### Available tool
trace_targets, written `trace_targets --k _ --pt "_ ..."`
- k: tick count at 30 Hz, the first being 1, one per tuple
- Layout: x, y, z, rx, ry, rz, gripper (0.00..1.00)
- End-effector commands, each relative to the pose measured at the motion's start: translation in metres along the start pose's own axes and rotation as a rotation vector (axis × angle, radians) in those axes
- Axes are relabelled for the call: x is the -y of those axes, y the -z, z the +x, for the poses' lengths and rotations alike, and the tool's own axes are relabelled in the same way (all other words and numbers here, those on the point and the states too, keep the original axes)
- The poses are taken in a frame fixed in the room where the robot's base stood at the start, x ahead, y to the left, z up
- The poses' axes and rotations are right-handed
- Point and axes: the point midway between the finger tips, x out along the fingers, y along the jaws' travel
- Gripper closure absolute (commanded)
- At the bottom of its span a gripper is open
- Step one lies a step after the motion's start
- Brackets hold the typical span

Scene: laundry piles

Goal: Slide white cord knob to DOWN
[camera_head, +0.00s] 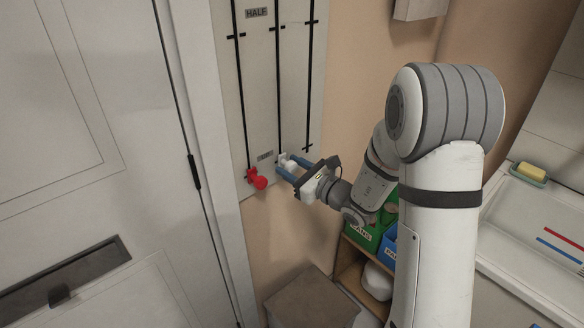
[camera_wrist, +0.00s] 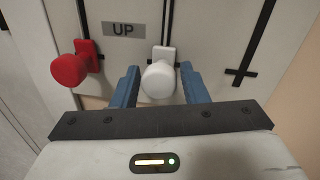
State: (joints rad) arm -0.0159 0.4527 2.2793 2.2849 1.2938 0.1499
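The white knob (camera_head: 291,166) is at the lower end of the middle black track on the wall board (camera_head: 228,122). In the wrist view the white knob (camera_wrist: 159,80) sits between the two blue fingers of my gripper (camera_wrist: 159,70). The fingers are apart on either side of it, with narrow gaps visible. My gripper (camera_head: 291,170) reaches the board from the right.
A red knob (camera_head: 258,179) is close left of the white one, at the bottom of its own track; it also shows in the wrist view (camera_wrist: 72,69). A HALF label (camera_head: 256,13) is higher up. A bare track (camera_head: 308,90) is to the right. Green and blue bins stand below right.

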Motion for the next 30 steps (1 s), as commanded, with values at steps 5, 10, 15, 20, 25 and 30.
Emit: trace_targets --k 5,10,15,20,25,30 --pt "0.0 0.0 0.0 0.0 0.0 0.0 0.75" --pt "0.0 0.0 0.0 0.0 0.0 0.0 0.89" --pt "0.0 0.0 0.0 -0.001 0.0 0.0 1.0" --pt "0.0 0.0 0.0 -0.001 0.0 0.0 1.0" --pt "0.001 -0.009 0.0 -0.001 0.0 0.0 1.0" --pt "0.006 -0.039 0.0 0.002 0.001 -0.003 1.0"
